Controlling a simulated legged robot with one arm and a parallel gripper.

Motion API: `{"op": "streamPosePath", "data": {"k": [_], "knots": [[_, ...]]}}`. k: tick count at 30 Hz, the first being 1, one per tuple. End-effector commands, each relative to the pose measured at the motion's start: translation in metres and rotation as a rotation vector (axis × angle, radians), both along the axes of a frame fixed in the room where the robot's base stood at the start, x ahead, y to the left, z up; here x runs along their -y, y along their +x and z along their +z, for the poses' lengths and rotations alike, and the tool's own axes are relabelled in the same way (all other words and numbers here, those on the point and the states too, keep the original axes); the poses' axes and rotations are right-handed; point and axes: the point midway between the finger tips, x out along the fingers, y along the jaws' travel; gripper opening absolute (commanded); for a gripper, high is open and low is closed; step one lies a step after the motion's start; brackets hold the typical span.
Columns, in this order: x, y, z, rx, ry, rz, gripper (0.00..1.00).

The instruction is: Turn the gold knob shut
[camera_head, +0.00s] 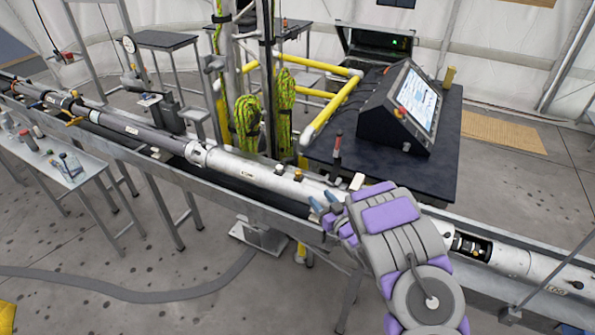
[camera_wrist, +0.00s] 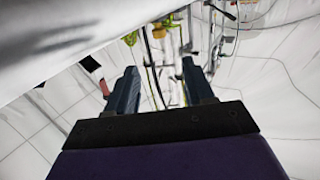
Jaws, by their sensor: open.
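My gripper (camera_head: 322,202) is at the front side of the long white tube, right of its middle, with its blue fingers pointing left. In the wrist view my gripper (camera_wrist: 161,78) shows two dark blue fingers apart with nothing between them. Two small knobs stand on top of the tube, left of my gripper: a gold-brown knob (camera_head: 298,175) and a darker knob (camera_head: 279,169). I cannot tell which, if either, is the task's gold knob. A gold fitting (camera_head: 75,120) also sits on the far-left tube section. I cannot make out any knob in the wrist view.
The white tube (camera_head: 240,169) lies in a long metal trough (camera_head: 160,168). Behind it a black table (camera_head: 440,175) holds a console with a screen (camera_head: 412,98). Yellow rails (camera_head: 335,110) and green ropes (camera_head: 247,122) stand behind. A side table (camera_head: 60,165) with small items is at left.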

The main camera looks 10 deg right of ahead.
Motion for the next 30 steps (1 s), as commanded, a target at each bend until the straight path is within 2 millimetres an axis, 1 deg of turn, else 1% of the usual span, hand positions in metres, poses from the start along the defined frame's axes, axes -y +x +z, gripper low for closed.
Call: {"op": "streamPosePath", "data": {"k": [3,15,24,30], "knots": [[-0.007,0.020,0.001,0.006,0.001,0.001,0.53],[-0.030,0.080,0.000,0.003,0.001,0.000,0.53],[-0.044,0.119,0.001,0.004,-0.001,0.000,0.53],[-0.051,0.138,0.000,0.002,0.000,0.000,0.53]]}}
